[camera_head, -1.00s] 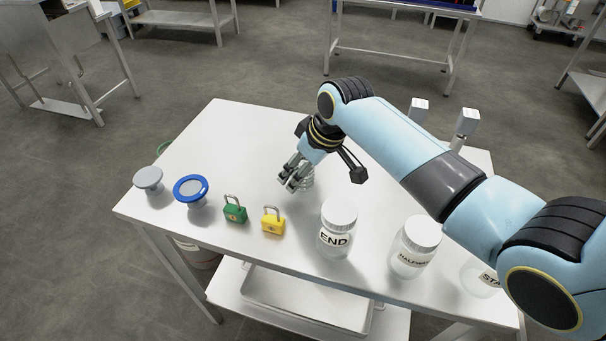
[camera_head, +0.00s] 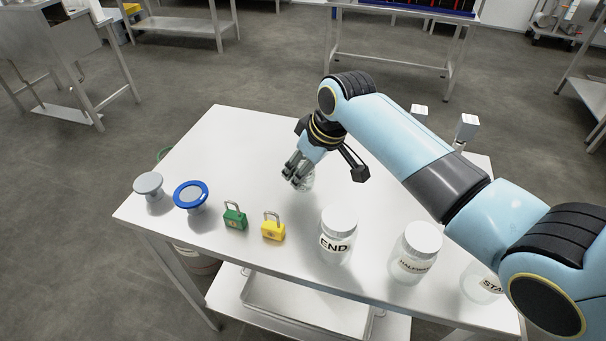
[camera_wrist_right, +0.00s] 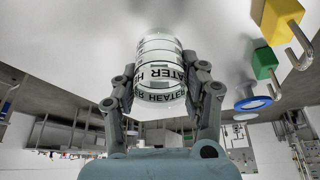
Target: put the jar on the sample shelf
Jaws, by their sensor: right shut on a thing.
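My right gripper (camera_head: 297,176) is shut on a small clear jar (camera_head: 304,182) over the middle of the white table. In the right wrist view, the jar (camera_wrist_right: 160,75) sits between both fingers and has printed black lettering, partly readable as "ATER". The fingers cover part of it in the head view, and I cannot tell whether its base touches the table. Three larger lidded jars stand along the table's front: one labelled END (camera_head: 338,235), one labelled HALFWAY (camera_head: 413,255) and one whose label starts "STA" (camera_head: 482,280), partly behind my arm. I cannot identify the sample shelf. My left gripper is not in view.
A green padlock (camera_head: 235,217), a yellow padlock (camera_head: 272,228), a blue-rimmed disc (camera_head: 191,193) and a grey disc (camera_head: 149,185) stand on the table's left. A metal tray (camera_head: 310,300) lies on the lower shelf. The table's back left is clear.

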